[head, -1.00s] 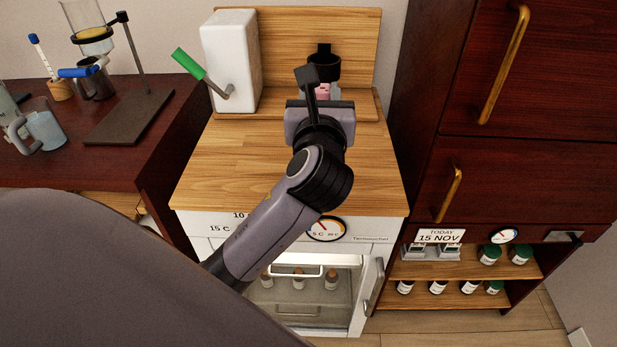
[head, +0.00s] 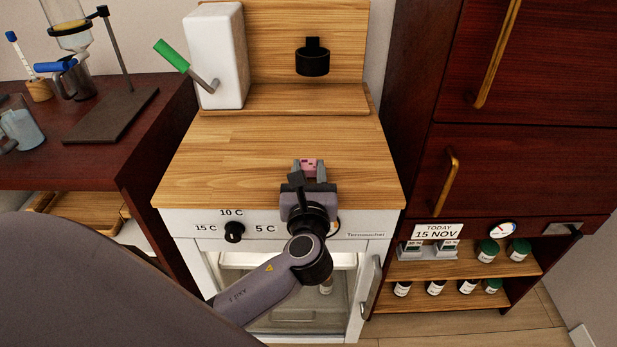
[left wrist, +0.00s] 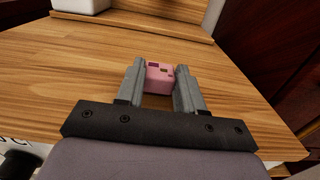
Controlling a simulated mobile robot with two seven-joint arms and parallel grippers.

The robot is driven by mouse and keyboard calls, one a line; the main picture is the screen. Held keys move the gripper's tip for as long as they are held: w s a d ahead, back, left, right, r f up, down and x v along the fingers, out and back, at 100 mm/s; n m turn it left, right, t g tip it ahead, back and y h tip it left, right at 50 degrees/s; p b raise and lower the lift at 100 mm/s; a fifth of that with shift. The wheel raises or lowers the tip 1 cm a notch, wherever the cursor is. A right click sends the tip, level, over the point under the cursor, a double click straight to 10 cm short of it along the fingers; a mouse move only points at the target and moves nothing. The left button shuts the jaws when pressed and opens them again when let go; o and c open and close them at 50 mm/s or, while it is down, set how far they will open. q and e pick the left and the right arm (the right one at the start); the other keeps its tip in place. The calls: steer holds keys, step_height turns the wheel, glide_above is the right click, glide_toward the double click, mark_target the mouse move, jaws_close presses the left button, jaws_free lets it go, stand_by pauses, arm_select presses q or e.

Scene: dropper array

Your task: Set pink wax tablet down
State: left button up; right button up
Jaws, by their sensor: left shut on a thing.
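The pink wax tablet (head: 309,167) is a small pink block with dark square marks on its face. My left gripper (head: 310,172) is shut on it, one finger at each side, over the front part of the wooden counter top (head: 230,150). In the left wrist view the tablet (left wrist: 159,78) sits between the two grey fingertips (left wrist: 160,85), low over the wood. I cannot tell whether it touches the counter. My right gripper is not in view.
A white box with a green-handled crank (head: 219,60) stands at the counter's back left. A black ring holder (head: 312,60) is on the wooden backboard. The middle of the counter is clear. A dark cabinet (head: 520,160) rises on the right.

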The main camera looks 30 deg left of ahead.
arm_select(q)
steer(key=shift+f, duration=0.3)
steer(key=shift+f, duration=0.15)
steer(key=o, duration=1)
